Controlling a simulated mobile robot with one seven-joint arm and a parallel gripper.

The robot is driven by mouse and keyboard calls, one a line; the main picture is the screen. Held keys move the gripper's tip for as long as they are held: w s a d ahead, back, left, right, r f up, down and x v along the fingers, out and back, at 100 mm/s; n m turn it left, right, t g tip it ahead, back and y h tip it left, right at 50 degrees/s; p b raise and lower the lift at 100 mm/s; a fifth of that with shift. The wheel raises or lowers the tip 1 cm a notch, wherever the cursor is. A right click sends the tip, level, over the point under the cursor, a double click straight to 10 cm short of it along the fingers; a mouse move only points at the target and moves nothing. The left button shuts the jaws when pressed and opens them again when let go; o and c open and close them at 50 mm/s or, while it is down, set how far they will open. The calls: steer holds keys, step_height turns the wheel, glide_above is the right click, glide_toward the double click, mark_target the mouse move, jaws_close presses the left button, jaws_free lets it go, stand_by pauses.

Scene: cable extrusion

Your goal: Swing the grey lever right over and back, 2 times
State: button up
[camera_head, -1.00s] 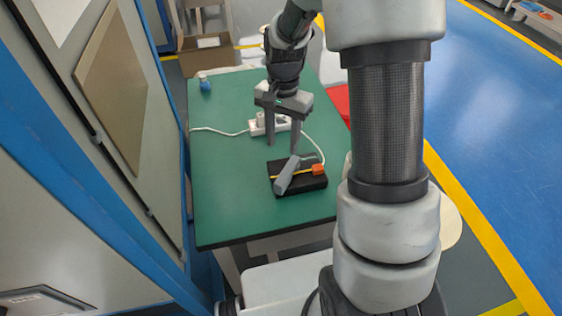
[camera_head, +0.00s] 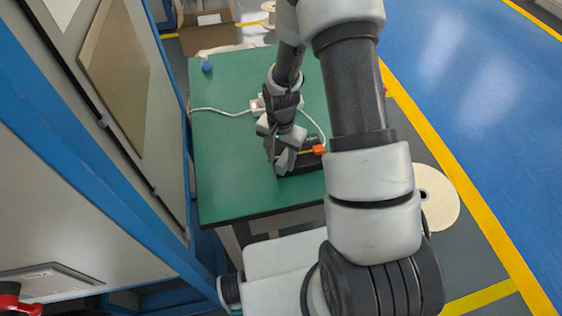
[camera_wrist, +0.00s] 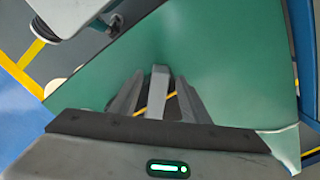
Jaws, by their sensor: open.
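The grey lever (camera_head: 286,161) sits on a black base (camera_head: 308,164) near the front right of the green table (camera_head: 235,180). The base also carries an orange block (camera_head: 319,149) and a yellow strip. My gripper (camera_head: 277,152) is down at the lever and covers part of it. In the wrist view, the lever (camera_wrist: 158,90) stands between the two fingers of my gripper (camera_wrist: 160,77), which are open on either side of it. A narrow gap shows at each side there. Whether a finger touches the lever lower down cannot be told.
A white power strip (camera_head: 257,105) with a white cable lies behind my gripper. A small blue object (camera_head: 207,66) is at the table's far left. A cable spool (camera_head: 438,197) stands on the floor at the right. The table's left part is clear.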

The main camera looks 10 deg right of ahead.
steer(key=shift+f, duration=1)
jaws_close()
steer(key=shift+w+a, duration=0.1)
